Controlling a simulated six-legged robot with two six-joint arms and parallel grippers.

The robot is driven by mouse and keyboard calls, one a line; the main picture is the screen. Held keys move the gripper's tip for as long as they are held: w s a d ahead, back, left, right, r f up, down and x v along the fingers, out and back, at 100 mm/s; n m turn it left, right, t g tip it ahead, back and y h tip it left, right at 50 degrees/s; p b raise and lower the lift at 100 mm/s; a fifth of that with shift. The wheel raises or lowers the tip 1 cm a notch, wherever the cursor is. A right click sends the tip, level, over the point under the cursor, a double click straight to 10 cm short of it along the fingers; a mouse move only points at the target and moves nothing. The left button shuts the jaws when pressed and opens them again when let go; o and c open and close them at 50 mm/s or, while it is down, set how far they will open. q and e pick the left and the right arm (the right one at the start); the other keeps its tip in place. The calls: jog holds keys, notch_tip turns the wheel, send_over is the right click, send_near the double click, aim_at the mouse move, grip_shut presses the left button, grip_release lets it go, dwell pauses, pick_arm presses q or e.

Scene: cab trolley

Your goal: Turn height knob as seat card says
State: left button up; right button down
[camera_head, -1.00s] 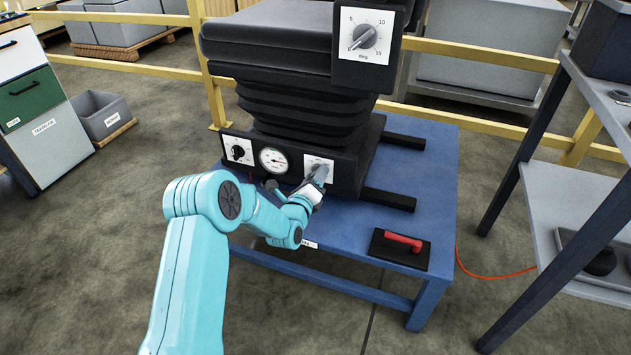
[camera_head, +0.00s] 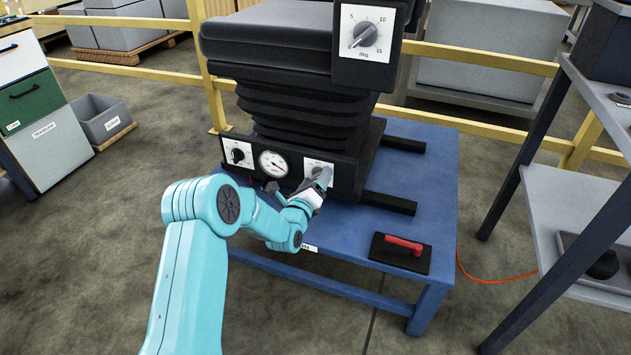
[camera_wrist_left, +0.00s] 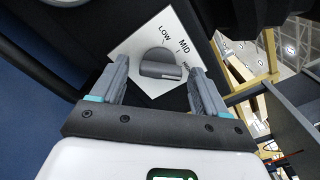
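The height knob (camera_wrist_left: 158,66) is a dark grey knob on a white plate marked LOW, MID and a third label partly hidden by a finger. A pale line on the knob lies toward its right end, on the side of that third label. In the head view the knob's white plate (camera_head: 311,168) is on the seat base, largely covered by my gripper. My left gripper (camera_wrist_left: 158,90) is open, one finger on each side of the knob; gaps show between them. It also shows in the head view (camera_head: 321,182). My right gripper is out of view. I see no readable seat card.
The seat (camera_head: 290,60) stands on a blue table (camera_head: 430,190). Left of the height knob are a round gauge (camera_head: 273,163) and another knob (camera_head: 237,153). A degree dial (camera_head: 366,33) is above. A black block with a red handle (camera_head: 400,250) lies front right.

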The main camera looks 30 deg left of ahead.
pick_arm(q)
jog(key=p+v, duration=0.4)
jog(key=v, duration=1.2)
jog(key=shift+d, duration=0.2)
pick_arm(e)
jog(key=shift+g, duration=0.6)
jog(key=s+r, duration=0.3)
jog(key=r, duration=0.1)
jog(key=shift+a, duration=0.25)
pick_arm(q)
jog(key=shift+s, duration=0.15)
